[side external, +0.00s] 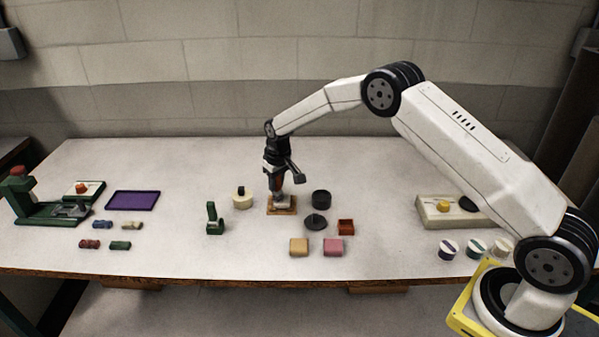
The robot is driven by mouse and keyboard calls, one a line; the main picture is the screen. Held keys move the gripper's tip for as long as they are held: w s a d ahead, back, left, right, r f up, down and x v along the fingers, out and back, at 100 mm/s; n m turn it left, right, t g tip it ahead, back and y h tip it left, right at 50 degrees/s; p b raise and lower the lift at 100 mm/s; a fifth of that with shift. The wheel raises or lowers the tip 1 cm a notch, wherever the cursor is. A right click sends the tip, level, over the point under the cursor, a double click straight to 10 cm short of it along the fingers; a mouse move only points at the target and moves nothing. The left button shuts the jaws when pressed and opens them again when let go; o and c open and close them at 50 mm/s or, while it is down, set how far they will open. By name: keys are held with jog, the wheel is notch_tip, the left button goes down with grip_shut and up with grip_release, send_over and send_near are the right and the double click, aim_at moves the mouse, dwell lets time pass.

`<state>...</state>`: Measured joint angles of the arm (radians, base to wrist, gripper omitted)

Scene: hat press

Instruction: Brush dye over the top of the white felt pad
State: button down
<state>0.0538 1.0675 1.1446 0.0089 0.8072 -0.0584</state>
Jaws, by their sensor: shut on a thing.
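My gripper (277,173) points down near the middle of the table and is shut on a brush (279,186) with an orange-brown handle. The brush stands roughly upright over a small orange-brown wooden base (292,211). A pale pad (284,205), which looks like the white felt pad, sits on that base under the brush. The brush's lower end is at or just above the pad; I cannot tell whether they touch. The brush and gripper hide part of the pad. Any dye on it is too small to make out.

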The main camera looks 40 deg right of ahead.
jog(key=shift+s+a, duration=0.4)
jog(key=shift+w+d, duration=1.1)
jog(key=shift+d, duration=0.05)
jog(key=shift+s+d, duration=0.7)
jog(key=shift+d, duration=0.05)
jog(key=shift+s, duration=0.2)
jog(key=shift+s+a, duration=1.05)
jog(key=shift+a, duration=0.05)
jog(key=shift+w+d, duration=1.05)
jog(key=shift+w, duration=0.05)
jog(key=shift+w+d+r, duration=0.1)
jog(key=shift+w+r, duration=0.05)
notch_tip(320, 180, up, 8)
